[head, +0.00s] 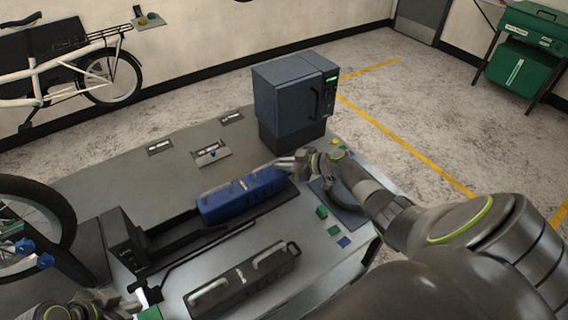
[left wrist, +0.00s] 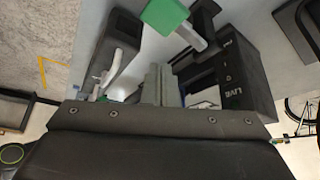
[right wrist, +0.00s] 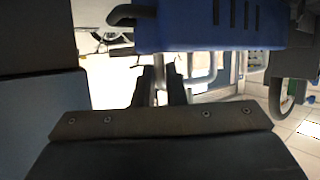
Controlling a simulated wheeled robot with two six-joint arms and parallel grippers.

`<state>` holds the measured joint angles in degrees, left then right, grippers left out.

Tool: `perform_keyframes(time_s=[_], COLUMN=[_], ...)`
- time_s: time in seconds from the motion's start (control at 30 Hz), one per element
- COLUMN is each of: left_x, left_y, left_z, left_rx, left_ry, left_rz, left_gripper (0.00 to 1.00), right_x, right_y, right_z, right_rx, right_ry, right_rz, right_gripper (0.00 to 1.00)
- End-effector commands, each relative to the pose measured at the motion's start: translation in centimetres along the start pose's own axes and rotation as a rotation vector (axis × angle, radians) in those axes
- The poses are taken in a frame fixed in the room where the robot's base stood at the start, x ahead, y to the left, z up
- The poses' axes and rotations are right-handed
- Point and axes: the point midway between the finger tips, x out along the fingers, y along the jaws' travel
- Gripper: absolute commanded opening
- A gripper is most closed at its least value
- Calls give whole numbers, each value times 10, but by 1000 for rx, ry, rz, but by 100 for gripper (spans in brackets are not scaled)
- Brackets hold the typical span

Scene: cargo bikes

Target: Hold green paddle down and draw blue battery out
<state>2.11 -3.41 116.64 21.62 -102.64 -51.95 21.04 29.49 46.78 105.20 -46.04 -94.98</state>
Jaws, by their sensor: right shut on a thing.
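The blue battery (head: 240,197) lies along a dark rail on the bench, with a gap between its left end and the dark dock (head: 118,238). My right gripper (head: 296,162) is shut on the handle at its far right end; the blue body also shows above the fingers in the right wrist view (right wrist: 200,25). My left gripper (left wrist: 154,82) looks shut and empty, close below the paddle; contact is unclear.
A dark battery (head: 245,285) with grey handles lies at the bench front. A dark cabinet (head: 293,100) stands at the back right. Small green blocks (head: 321,212) and a blue block (head: 344,242) lie near my right arm. A wheel (head: 30,225) stands at left.

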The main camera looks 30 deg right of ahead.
Motion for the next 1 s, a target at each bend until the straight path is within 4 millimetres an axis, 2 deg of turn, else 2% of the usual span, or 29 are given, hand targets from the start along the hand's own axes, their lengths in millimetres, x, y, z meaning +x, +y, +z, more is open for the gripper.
perform_keyframes(time_s=[0.03, 0.4, 0.57, 0.8, 0.83, 1.0], left_x=[-6, -61, -71, -72, -71, -71], left_y=[-1, -2, -2, -1, -1, -1], left_z=[0, -1, -2, -2, -2, -2], left_rx=[2, 3, 1, 1, 1, 1], left_ry=[0, -1, -1, -1, -1, -1], left_rz=[-4, -4, -1, 0, 0, 0], left_gripper=[0, 0, 0, 0, 0, 0], right_x=[0, 0, 1, 1, 1, 0], right_y=[1, 1, 1, 1, 1, 1], right_z=[-5, -5, -5, -5, -5, -4], right_rx=[0, 0, 0, 0, 0, -1], right_ry=[9, 8, 8, 8, 8, 6], right_rz=[0, 0, 0, -1, -1, -1], right_gripper=[0, 0, 0, 0, 13, 35])
